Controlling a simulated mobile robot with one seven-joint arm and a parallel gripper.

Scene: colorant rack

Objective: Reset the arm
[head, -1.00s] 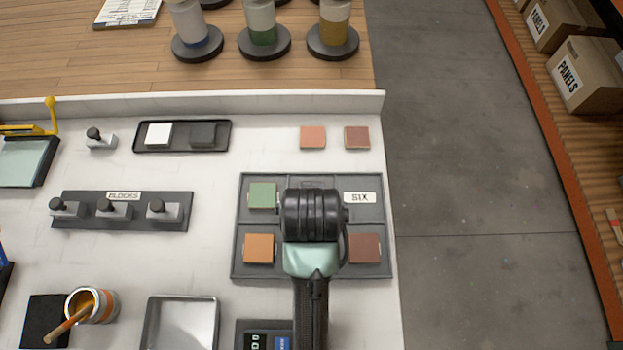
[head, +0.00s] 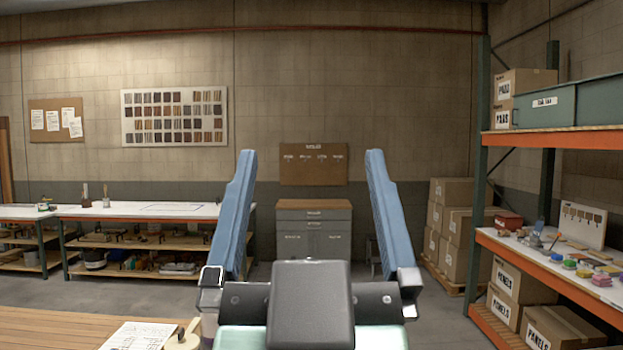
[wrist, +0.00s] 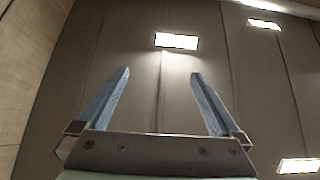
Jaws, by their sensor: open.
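My gripper (head: 311,165) stands upright in the middle of the head view, close to the camera. Its two blue fingers are spread wide apart with nothing between them. In the wrist view my gripper (wrist: 160,78) is also open and empty, and it points up toward the ceiling with its lit panels (wrist: 176,41).
A wooden tabletop (head: 60,328) with a printed sheet (head: 138,336) lies at the lower left. A long bench (head: 130,211) and a grey cabinet (head: 313,230) stand far back. A shelving rack (head: 545,265) with boxes stands at the right. The space around my fingers is clear.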

